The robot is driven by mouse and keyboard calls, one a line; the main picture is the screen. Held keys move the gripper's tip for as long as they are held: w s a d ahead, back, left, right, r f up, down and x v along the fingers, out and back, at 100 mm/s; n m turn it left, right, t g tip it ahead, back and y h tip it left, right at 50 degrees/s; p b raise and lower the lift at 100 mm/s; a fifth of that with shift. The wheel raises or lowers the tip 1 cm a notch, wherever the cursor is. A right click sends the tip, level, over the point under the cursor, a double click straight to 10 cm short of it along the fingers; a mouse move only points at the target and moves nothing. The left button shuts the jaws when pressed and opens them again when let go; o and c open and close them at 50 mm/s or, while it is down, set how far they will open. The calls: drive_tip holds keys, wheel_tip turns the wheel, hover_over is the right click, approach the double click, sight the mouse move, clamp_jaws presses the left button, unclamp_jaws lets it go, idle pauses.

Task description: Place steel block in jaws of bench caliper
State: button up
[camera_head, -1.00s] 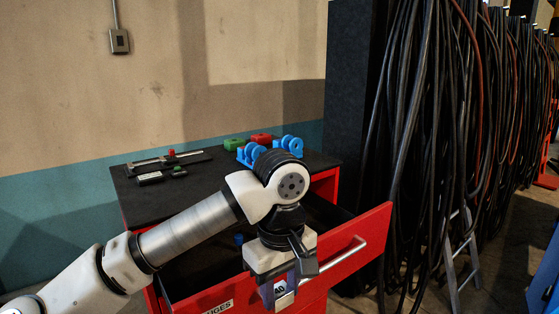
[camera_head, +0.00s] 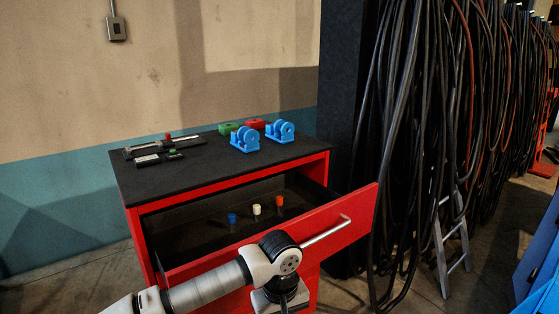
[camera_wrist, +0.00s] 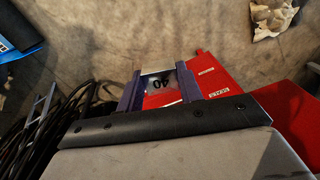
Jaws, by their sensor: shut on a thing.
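My gripper (camera_wrist: 159,88) is shut on a steel block (camera_wrist: 161,83) marked 40, held between its two purple fingers in the wrist view. In the head view my wrist is at the bottom edge, in front of the open drawer, and the fingers and block are out of frame. The bench caliper seems to be the dark, long device with a red knob (camera_head: 166,143) at the left of the cabinet top. Its jaws are too small to make out. My gripper is well below and in front of it.
The red cabinet has a black top (camera_head: 215,165) and an open drawer (camera_head: 290,235) holding blue, white and orange-topped pieces. Two blue wheeled fixtures (camera_head: 244,140), a green block (camera_head: 228,127) and a red block (camera_head: 256,123) stand on top. Cables (camera_head: 430,130) hang at right.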

drive_tip(key=w+f+m+b, duration=0.1)
drive_tip(key=w+f+m, duration=0.15)
drive_tip(key=f, duration=1.15)
drive_tip(key=w+f+m, duration=0.2)
drive_tip(key=w+f, duration=0.2)
drive_tip(key=f, duration=1)
drive_tip(key=s, duration=0.4)
drive_tip(key=shift+s+f, duration=0.15)
